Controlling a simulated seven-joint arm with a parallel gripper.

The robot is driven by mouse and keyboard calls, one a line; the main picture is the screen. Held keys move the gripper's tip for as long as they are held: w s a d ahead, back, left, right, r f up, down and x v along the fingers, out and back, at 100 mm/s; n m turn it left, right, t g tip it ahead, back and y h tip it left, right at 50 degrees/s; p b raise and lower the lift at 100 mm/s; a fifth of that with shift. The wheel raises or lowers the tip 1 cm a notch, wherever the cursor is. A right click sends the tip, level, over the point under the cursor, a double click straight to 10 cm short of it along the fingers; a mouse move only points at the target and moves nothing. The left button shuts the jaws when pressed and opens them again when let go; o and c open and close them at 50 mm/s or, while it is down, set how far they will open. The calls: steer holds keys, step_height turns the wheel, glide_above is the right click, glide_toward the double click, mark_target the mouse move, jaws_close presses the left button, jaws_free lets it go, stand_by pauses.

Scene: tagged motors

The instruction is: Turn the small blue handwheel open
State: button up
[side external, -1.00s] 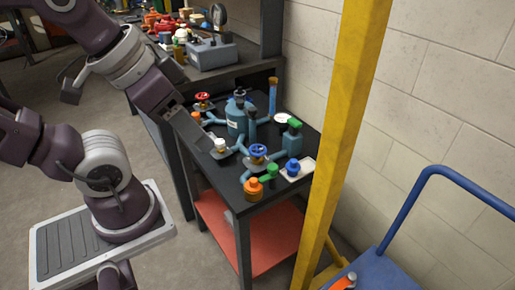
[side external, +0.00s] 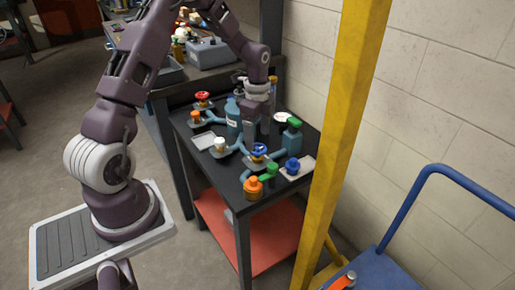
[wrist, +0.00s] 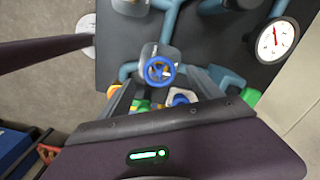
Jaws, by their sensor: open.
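The blue handwheel (side external: 259,150), a spoked ring on a pipe fitting, stands near the front middle of the black bench top. In the wrist view the blue handwheel (wrist: 160,70) shows from above, with the spokes and hub clear. My gripper (side external: 257,138) points down just above and behind it, and hides part of the surrounding pipework. In the wrist view my gripper (wrist: 164,84) is open, with a dark finger to each side of the wheel's near side. I cannot tell whether either finger touches the rim.
A blue knob (side external: 292,166) sits on a white tray at right. Green knobs, an orange knob (side external: 253,186), a white knob (side external: 219,144) and a red handwheel (side external: 202,96) surround the pipes. A round gauge (wrist: 277,39) is nearby. A yellow post (side external: 343,130) stands beside the bench.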

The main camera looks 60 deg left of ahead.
mark_target(257, 148)
step_height(257, 148, down, 5)
steer(key=shift+f, duration=0.2)
steer(key=shift+c, duration=0.2)
steer(key=c, duration=1.3)
